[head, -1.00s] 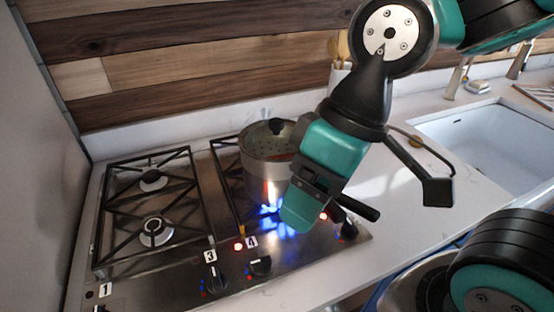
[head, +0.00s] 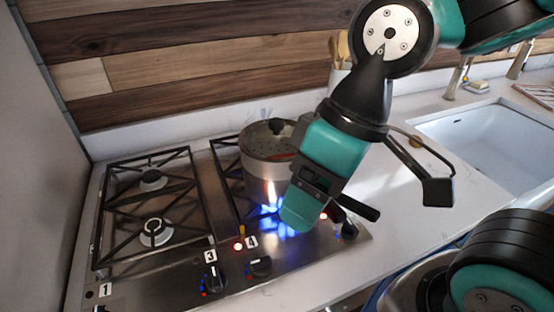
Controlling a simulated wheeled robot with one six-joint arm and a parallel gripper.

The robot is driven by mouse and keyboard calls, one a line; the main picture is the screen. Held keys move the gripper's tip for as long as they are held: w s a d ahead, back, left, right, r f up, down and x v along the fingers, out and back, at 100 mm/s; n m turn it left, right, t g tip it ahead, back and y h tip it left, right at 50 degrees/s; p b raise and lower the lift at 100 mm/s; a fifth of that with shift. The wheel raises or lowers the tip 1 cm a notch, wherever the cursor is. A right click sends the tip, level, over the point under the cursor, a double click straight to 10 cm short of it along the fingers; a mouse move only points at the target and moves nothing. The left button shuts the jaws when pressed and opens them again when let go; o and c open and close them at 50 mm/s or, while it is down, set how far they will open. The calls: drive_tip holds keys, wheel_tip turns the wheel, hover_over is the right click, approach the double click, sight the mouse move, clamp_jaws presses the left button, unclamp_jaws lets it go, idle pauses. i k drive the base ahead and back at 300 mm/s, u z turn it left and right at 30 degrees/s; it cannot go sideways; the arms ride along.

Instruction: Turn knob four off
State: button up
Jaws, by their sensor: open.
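Knob four (head: 261,267) is a dark knob on the front of the steel hob, just below the white label 4 (head: 252,241). Blue flame (head: 270,209) burns under the steel pot (head: 262,172) with a glass lid. My teal and black gripper (head: 299,212) is open, pointing down in front of the pot, above and to the right of knob four and apart from it. Its jaws are seen from behind and partly hidden by its own body.
Knob three (head: 215,280) is close on the left of knob four. Black grates (head: 145,210) cover the left burners. The white counter (head: 400,220) is clear to the right.

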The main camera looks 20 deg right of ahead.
sight(261, 265)
drive_tip(key=k, duration=1)
drive_tip(key=u, duration=1)
drive_tip(key=i, duration=0.6)
drive_tip(key=z, duration=1)
